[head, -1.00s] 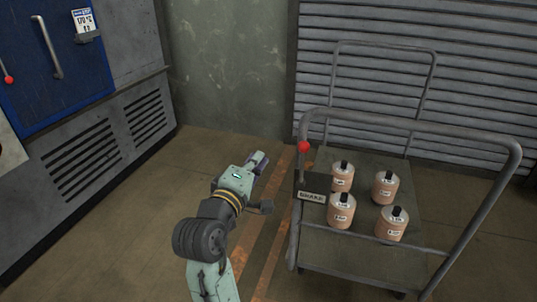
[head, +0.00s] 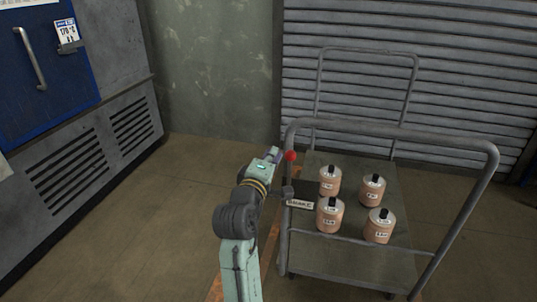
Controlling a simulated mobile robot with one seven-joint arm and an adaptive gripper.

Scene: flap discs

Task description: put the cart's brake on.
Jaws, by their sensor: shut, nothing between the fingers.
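The cart (head: 290,235) is a grey metal frame with tube handles, standing at the right in the head view. A label reading BRAKE (head: 299,204) hangs below the knob. My gripper (head: 275,155) is shut and empty. It appears just left of the red knob; I cannot tell whether it touches it. My arm hides part of the lever's surroundings.
Several copper-coloured stacks with black tops (head: 330,214) stand on the cart's deck. A blue oven door (head: 45,90) in a grey cabinet is at the left. A ribbed shutter (head: 450,80) is behind the cart. The floor (head: 150,230) between cabinet and cart is clear.

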